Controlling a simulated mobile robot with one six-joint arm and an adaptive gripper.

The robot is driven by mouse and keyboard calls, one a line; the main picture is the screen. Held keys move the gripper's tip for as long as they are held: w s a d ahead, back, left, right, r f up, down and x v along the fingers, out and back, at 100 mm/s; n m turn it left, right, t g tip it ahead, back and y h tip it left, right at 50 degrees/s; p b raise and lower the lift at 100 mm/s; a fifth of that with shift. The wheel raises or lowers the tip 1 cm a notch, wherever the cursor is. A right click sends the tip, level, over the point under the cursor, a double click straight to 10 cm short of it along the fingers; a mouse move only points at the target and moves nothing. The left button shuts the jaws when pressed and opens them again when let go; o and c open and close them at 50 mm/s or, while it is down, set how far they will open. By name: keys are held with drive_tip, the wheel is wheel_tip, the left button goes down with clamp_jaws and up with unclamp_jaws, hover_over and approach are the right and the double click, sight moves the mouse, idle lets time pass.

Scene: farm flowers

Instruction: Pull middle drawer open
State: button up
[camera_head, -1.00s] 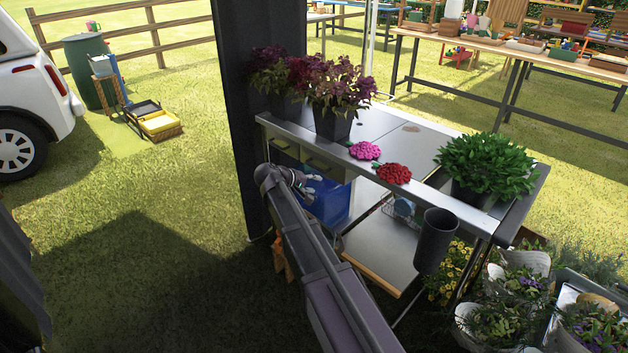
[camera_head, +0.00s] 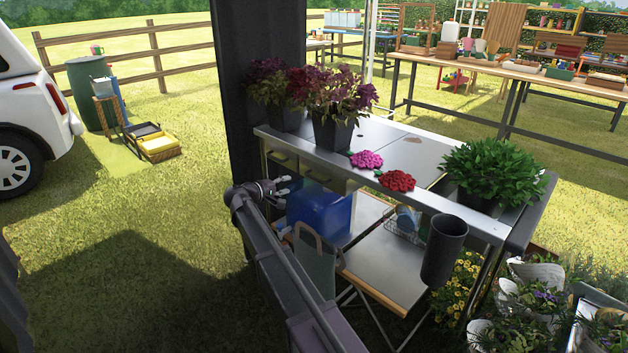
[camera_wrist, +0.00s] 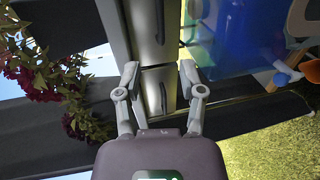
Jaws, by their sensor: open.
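A metal-topped bench (camera_head: 425,198) has small drawers with pale fronts and dark handles under its left end. In the head view, one drawer front (camera_head: 284,159) is left of another drawer front (camera_head: 325,176); both look shut. My gripper (camera_head: 284,186) is just in front of and below them. In the wrist view, my gripper (camera_wrist: 160,73) is open and empty, its fingers pointing at the drawer fronts. One drawer front (camera_wrist: 158,92) shows between the fingers and another (camera_wrist: 150,30) above it. I cannot tell which is the middle drawer, or any contact.
Potted purple flowers (camera_head: 337,105), pink and red blooms (camera_head: 397,181) and a leafy green plant (camera_head: 487,165) stand on the bench. A blue bin (camera_head: 319,212) is below the drawers. A dark post (camera_head: 243,85) stands close left. Open grass lies further left.

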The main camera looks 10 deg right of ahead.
sight(313, 178)
drive_tip(key=b+x, duration=0.3)
drive_tip(key=x, duration=1)
drive_tip(key=shift+w+d+f, duration=0.1)
drive_tip(key=shift+w+d, duration=0.1)
drive_tip(key=shift+d, duration=0.1)
clamp_jaws()
drive_tip(key=shift+d, duration=0.1)
